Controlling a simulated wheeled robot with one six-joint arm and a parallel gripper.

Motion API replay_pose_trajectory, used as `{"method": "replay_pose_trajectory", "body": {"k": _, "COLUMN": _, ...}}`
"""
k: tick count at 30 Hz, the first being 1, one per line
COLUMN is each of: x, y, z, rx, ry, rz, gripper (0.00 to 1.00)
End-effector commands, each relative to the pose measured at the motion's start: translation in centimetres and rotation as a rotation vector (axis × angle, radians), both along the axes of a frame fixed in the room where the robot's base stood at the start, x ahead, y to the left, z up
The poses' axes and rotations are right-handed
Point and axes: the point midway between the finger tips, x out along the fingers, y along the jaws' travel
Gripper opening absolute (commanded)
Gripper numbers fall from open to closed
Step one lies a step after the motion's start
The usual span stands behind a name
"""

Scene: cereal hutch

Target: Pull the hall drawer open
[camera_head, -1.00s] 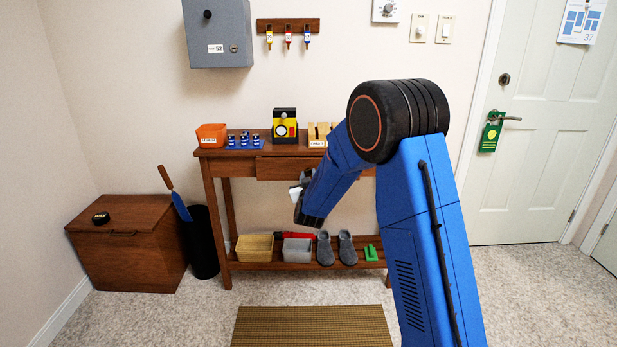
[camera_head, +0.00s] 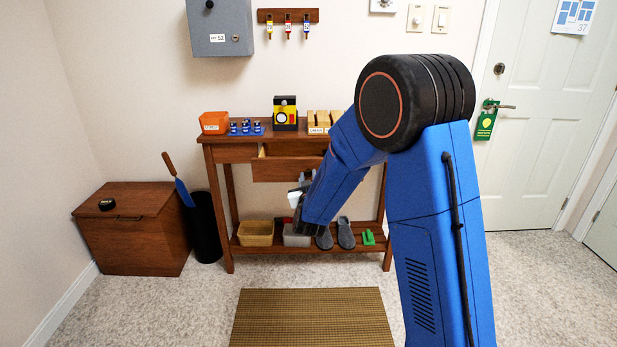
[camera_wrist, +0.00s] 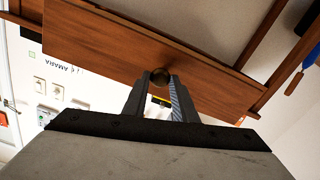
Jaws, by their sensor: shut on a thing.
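The hall drawer (camera_head: 280,169) is the wooden drawer under the top of the hall table (camera_head: 232,154). It stands partly out from the table, with a gap and its pale inner side showing at the upper left. In the wrist view the drawer front (camera_wrist: 110,45) spans the top of the picture, with a round dark brass knob (camera_wrist: 160,76) on it. My gripper (camera_wrist: 161,88) is shut on this knob, a finger on each side. In the head view my gripper (camera_head: 305,178) is at the drawer front, and my arm hides the drawer's right part.
On the table top stand an orange bin (camera_head: 213,122), small blue items (camera_head: 246,127), a yellow-black camera-like box (camera_head: 285,112) and a wooden rack (camera_head: 318,121). The lower shelf holds bins and slippers (camera_head: 345,233). A mat (camera_head: 312,316) lies on the clear floor in front.

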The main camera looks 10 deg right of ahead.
Motion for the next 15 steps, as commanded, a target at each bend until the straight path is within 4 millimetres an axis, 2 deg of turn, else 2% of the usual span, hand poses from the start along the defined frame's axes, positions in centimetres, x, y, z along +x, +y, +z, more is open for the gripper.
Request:
{"method": "replay_pose_trajectory", "body": {"k": 5, "x": 0.02, "y": 0.01, "z": 0.01, "rx": 0.000, "ry": 0.000, "rz": 0.000, "gripper": 0.00}}
{"method": "replay_pose_trajectory", "body": {"k": 6, "x": 0.02, "y": 0.01, "z": 0.01, "rx": 0.000, "ry": 0.000, "rz": 0.000, "gripper": 0.27}}
{"method": "replay_pose_trajectory", "body": {"k": 8, "x": 0.02, "y": 0.01, "z": 0.01, "rx": 0.000, "ry": 0.000, "rz": 0.000, "gripper": 0.42}}
{"method": "replay_pose_trajectory", "body": {"k": 15, "x": 0.03, "y": 0.01, "z": 0.01, "rx": 0.000, "ry": 0.000, "rz": 0.000, "gripper": 0.44}}
